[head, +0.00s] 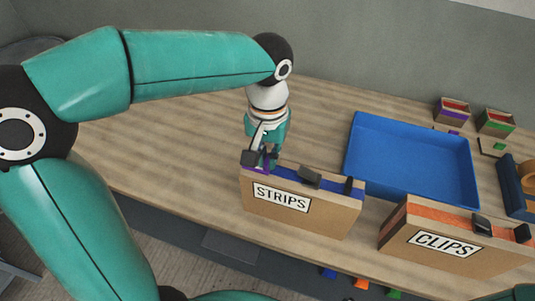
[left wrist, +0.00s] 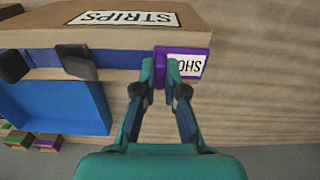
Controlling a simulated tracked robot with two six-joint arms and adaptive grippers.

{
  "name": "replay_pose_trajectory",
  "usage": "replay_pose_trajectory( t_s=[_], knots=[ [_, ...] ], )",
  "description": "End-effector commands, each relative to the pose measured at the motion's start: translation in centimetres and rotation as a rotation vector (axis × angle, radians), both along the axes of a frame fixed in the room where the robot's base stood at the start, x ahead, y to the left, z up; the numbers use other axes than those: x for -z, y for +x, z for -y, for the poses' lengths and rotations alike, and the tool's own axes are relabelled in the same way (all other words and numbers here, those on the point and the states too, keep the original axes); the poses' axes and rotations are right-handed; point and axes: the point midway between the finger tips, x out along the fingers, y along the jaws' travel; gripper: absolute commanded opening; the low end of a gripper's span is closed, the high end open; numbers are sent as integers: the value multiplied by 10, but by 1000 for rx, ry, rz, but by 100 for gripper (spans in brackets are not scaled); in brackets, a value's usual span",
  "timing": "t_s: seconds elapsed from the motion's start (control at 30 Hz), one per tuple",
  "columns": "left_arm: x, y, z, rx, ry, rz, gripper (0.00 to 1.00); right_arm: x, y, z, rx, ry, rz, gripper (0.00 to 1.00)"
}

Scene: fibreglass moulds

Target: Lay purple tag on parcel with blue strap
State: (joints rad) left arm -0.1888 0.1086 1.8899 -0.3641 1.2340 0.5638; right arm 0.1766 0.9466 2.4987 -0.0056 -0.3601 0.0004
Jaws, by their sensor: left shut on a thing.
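The parcel with the blue strap (head: 300,207) is a cardboard box labelled STRIPS, standing near the table's front edge; it also shows upside down in the left wrist view (left wrist: 185,24). My left gripper (head: 264,160) is shut on the purple tag (head: 273,163), at the top left end of this parcel. In the left wrist view the tag (left wrist: 202,52) has a white label, partly hidden by the fingers, and overlaps the parcel's end by the blue strap. I cannot tell whether it touches. My right gripper is not in view.
A second parcel (head: 405,241) labelled CLIPS, with an orange strap, stands to the right. Black clips sit on both parcels. A blue tray (head: 410,162) lies behind them, with small bins (head: 494,123) at the back right. The table left of the STRIPS parcel is clear.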

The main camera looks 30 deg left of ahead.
Motion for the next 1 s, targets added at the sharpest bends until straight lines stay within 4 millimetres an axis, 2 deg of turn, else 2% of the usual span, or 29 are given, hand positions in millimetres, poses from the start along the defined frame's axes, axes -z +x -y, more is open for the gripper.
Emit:
replay_pose_trajectory(
  t_s=[0.13, 0.17, 0.3, 0.57, 0.73, 0.87, 1.0],
  knots=[
    [4, 0, 0, 0, 0, 0, 0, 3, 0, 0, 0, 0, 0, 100],
    [3, 0, 0, 0, 0, 0, 13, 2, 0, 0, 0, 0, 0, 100],
    [2, 0, 0, 0, 0, 0, 35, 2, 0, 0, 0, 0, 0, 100],
    [2, 0, 0, 0, 0, 0, 35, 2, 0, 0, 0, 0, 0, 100],
    [-6, 0, 0, 1, -1, 1, 35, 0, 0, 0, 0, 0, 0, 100],
    [-23, 1, 1, 1, -1, 4, 35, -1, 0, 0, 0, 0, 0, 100],
    [-51, 2, 1, 1, -1, 6, 35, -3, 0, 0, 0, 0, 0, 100]
  ],
)
